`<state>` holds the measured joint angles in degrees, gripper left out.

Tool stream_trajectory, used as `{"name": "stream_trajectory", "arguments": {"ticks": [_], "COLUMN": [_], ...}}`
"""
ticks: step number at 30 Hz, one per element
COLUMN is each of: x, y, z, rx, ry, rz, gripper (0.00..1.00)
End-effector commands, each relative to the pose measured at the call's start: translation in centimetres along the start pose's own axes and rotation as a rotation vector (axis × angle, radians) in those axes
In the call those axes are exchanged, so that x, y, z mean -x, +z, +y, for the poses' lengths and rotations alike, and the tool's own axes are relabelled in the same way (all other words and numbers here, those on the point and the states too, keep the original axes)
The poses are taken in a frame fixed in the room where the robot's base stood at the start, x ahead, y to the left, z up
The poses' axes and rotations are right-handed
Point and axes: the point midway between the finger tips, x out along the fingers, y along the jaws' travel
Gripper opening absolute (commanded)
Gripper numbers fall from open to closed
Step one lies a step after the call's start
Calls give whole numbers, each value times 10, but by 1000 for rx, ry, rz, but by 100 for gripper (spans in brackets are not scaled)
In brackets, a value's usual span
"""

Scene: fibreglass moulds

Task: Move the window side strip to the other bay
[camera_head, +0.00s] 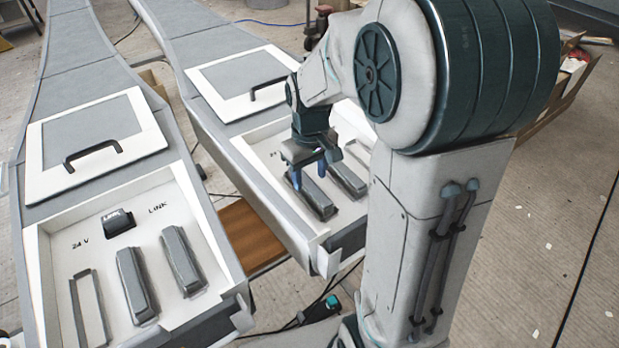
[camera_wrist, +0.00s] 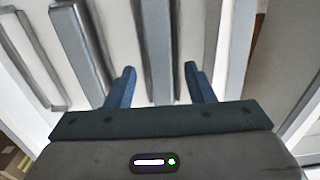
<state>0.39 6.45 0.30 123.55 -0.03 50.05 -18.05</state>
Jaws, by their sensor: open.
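Two dark grey strips lie in the right-hand bay (camera_head: 252,152): one under my gripper (camera_head: 309,172), the near-left strip (camera_head: 318,202), and another strip (camera_head: 348,180) to its right. No window shows, so I cannot tell which is the window side strip. My gripper is open, its blue fingers pointing down over the near-left strip's far end. In the wrist view, that strip (camera_wrist: 154,45) lies between the open fingers (camera_wrist: 160,86), and the other strip (camera_wrist: 82,48) is left of them. Whether the fingers reach down beside the strip is unclear.
The left-hand bay (camera_head: 38,268) holds two grey strips (camera_head: 136,284) (camera_head: 183,260), an empty outlined slot (camera_head: 90,306) at its left, and a black block (camera_head: 117,222). Handled lids (camera_head: 92,148) (camera_head: 250,85) lie behind both bays. A gap with a brown board (camera_head: 250,236) separates them.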

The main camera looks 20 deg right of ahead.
Motion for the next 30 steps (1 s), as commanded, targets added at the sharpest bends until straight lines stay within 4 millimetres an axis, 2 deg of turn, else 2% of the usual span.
{"name": "stream_trajectory", "arguments": {"ticks": [3,9,13,19,23,30], "x": [28,70,89,102,103,91], "y": [-1,-1,-1,6,30,95], "z": [0,0,0,-2,-10,-32], "rx": [0,0,0,-12,-63,-215], "ry": [2,2,1,4,16,38], "rz": [8,6,4,11,53,174], "gripper": [48,48,48,48,48,48]}}
